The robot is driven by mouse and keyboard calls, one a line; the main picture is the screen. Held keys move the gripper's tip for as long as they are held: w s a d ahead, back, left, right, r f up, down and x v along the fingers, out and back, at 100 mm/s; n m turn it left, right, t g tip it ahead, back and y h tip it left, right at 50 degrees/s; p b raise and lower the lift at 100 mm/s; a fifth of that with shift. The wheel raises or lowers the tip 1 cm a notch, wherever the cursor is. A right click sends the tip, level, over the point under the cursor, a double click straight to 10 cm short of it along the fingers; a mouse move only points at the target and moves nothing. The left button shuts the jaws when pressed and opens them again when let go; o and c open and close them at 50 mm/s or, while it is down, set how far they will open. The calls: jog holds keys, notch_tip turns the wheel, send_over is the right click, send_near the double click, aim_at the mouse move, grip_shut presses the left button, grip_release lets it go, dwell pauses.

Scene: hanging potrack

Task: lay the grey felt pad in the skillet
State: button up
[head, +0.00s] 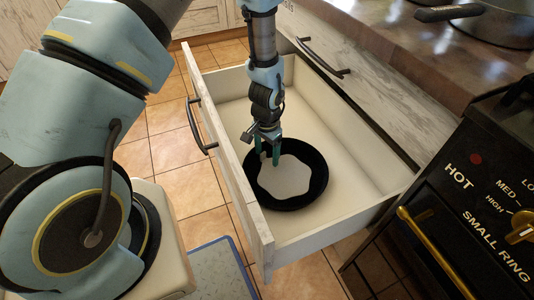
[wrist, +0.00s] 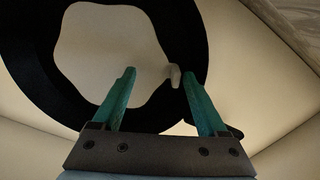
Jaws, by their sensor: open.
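The black skillet (head: 315,182) sits on the floor of an open drawer. The grey felt pad (head: 284,177), pale and wavy-edged, lies flat inside the skillet. In the wrist view the pad (wrist: 108,50) covers much of the skillet's middle, with the black skillet (wrist: 28,62) around it. A small tab at the pad's right edge stands near the gap between my fingers. My gripper (head: 269,160) is over the skillet's far left part, pointing down. In the wrist view its two green fingers (wrist: 158,76) are apart, with nothing held between them.
The open drawer (head: 345,170) has walls close around the skillet, with bare floor toward its back. A black stove (head: 470,190) stands at the right. A counter with a pot (head: 490,22) is above. A blue-edged mat (head: 222,270) lies on the tiles.

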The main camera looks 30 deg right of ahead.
notch_tip(320, 180, up, 6)
jog(key=p, duration=0.4)
jog(key=shift+f, duration=0.15)
jog(key=shift+s, duration=0.1)
dwell(0.6)
